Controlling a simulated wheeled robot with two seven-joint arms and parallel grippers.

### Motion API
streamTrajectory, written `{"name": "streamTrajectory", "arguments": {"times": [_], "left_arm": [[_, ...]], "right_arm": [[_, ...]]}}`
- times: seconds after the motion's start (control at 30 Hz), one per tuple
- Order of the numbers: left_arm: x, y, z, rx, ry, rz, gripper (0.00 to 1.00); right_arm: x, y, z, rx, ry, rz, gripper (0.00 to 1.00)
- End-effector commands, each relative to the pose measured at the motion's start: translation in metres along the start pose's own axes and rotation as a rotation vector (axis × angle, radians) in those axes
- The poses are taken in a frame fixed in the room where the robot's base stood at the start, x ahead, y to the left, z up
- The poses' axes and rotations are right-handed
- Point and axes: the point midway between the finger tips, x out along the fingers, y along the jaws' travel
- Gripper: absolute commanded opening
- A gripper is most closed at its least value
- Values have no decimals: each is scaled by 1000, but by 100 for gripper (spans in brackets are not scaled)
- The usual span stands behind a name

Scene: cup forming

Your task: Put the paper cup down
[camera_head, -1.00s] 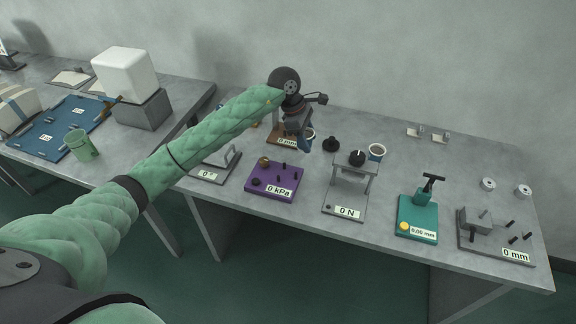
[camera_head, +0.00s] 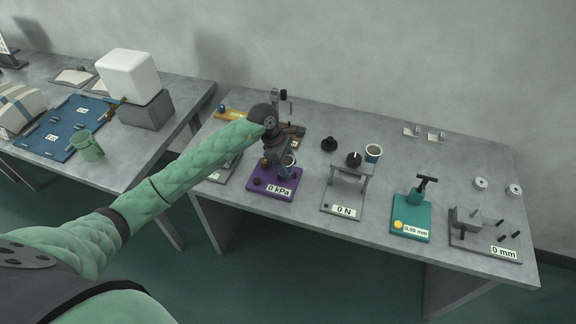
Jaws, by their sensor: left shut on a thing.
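The gripper and cup are over the back part of the purple device marked 0 kPa (camera_head: 265,192). Whether the cup touches the device I cannot tell. My right gripper is out of view.
On the grey table (camera_head: 310,211), the 0 N stand (camera_head: 346,190), a teal gauge (camera_head: 410,222) and a grey 0 mm fixture (camera_head: 485,240) stand to the right. A black knob (camera_head: 328,144) sits behind. A green bin (camera_head: 88,147) is on the left.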

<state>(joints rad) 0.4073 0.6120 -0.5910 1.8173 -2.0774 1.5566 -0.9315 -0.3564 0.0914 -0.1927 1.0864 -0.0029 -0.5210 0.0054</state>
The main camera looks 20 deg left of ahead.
Motion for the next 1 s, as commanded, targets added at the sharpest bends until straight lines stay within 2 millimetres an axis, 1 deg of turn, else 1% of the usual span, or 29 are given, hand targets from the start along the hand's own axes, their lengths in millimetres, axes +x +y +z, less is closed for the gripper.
{"name": "streamTrajectory", "arguments": {"times": [0.03,0.1,0.23,0.53,0.77,0.8,0.87,0.9,1.0], "left_arm": [[3,-1,0,-2,-2,-3,26],[9,0,-4,-2,-1,-1,26],[16,0,-6,-1,-1,0,26],[18,0,-8,0,0,0,26],[20,0,-9,0,0,1,26],[19,0,-8,0,0,1,55],[19,0,-8,0,0,0,67],[19,0,-8,0,0,0,69],[19,0,-8,0,0,0,69]], "right_arm": [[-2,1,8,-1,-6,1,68],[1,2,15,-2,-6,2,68],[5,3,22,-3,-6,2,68],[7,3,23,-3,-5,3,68],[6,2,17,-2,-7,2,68],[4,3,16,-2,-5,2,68],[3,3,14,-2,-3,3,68],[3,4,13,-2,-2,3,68],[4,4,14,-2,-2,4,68]]}}
